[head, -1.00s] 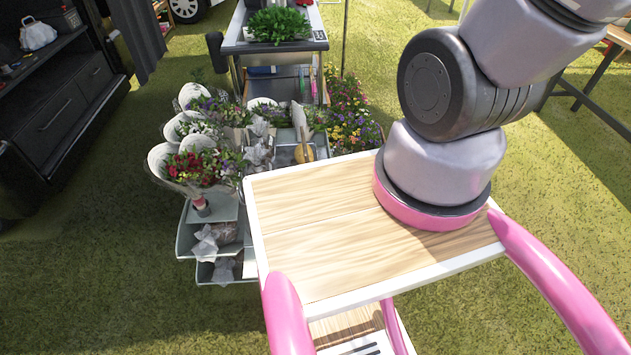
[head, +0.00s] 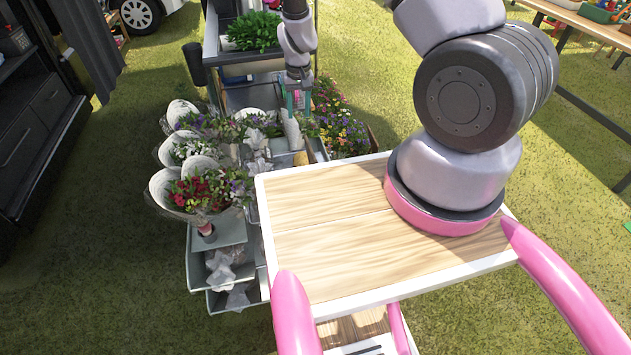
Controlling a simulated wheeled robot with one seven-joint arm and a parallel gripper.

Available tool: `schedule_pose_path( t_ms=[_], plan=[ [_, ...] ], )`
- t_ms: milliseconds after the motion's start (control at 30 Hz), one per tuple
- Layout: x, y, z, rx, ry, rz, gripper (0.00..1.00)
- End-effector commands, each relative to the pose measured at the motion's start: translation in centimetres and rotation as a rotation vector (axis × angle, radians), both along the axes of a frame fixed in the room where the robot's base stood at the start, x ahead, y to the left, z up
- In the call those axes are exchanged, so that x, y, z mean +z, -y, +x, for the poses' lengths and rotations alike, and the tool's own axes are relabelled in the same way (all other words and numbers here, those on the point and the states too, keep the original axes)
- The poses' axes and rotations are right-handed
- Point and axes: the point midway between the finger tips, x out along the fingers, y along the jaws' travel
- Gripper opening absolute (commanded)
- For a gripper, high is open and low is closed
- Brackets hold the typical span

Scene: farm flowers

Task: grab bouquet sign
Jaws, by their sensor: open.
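I cannot make out a clear bouquet sign; it may be small or hidden. Wrapped bouquets stand on the left of the flower stand: one with red flowers (head: 197,192), one behind it (head: 187,148) and a third farther back (head: 184,115). My gripper (head: 296,104) is open, pointing down over the back right of the stand, to the right of the bouquets. Just below it stands a pale upright thing (head: 292,132), partly covered by the gripper. I cannot tell whether they touch.
Grey trays (head: 222,262) hold wrapped items at the stand's front. A cart with a green plant (head: 253,31) stands behind. Colourful flowers (head: 345,130) grow to the right of my gripper. A dark cabinet (head: 35,130) is at left. Grass lies open between it and the stand.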

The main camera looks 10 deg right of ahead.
Motion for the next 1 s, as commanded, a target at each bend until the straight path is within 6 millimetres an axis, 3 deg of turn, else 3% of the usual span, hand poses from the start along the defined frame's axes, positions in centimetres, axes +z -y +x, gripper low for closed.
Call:
schedule_pose_path(
  t_ms=[33,200,633,1000],
  plan=[
    [-2.8,0.3,-0.7,0.018,-0.020,-0.033,0.50],
    [-8.7,1.4,-2.1,0.065,-0.049,-0.108,0.50],
    [-15.2,2.7,-2.8,0.085,-0.061,-0.143,0.50],
    [-18.9,3.4,-2.9,0.083,-0.061,-0.142,0.50]
  ],
)
